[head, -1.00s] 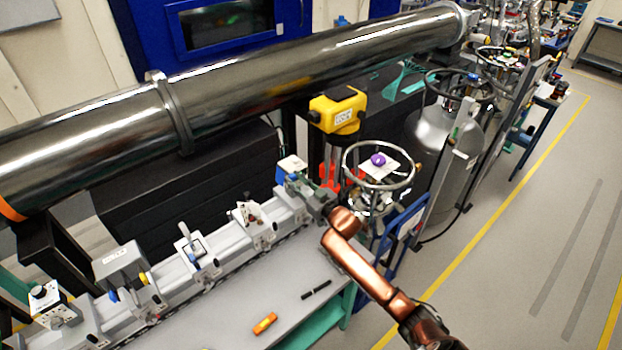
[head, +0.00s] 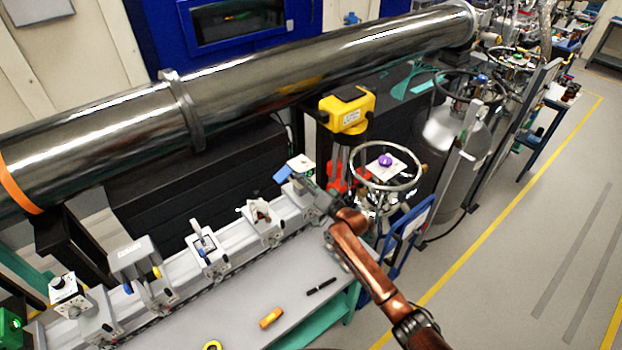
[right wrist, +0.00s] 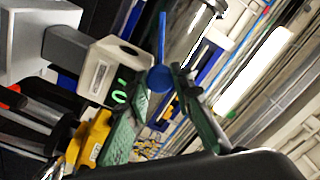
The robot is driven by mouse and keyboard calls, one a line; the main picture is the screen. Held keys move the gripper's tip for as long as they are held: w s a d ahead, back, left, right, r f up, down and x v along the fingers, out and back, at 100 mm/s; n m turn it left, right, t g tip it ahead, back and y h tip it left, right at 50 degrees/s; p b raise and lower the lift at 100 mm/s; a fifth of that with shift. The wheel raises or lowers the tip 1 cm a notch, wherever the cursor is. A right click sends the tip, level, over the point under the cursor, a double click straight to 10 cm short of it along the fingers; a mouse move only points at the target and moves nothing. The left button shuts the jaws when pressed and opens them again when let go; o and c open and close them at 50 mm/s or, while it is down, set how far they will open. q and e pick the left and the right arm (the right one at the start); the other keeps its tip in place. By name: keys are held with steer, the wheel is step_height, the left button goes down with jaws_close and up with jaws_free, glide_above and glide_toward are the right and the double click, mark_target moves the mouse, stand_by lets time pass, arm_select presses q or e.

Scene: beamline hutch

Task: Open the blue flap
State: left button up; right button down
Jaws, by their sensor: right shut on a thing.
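The blue flap (head: 283,174) is a small blue plate at the left side of a white-topped unit (head: 301,163) at the far end of the grey rail. In the right wrist view the flap (right wrist: 162,45) shows as a thin blue strip, seen edge-on, with a round blue end. My right gripper (head: 314,192) reaches in from the right beside this unit. In the right wrist view its green-padded fingers (right wrist: 158,92) are closed around the round blue end. The exact contact is partly hidden. My left gripper is out of view.
A handwheel (head: 387,166) with a purple knob and a yellow device (head: 346,110) stand close to my right arm. The large steel pipe (head: 330,65) runs behind. An orange item (head: 271,318) and a black pen-like item (head: 321,286) lie on the grey bench.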

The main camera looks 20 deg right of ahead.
steer(key=shift+m+p, duration=0.35)
steer(key=shift+m, duration=0.85)
steer(key=c, duration=1.7)
jaws_free()
steer(key=v, duration=1.2)
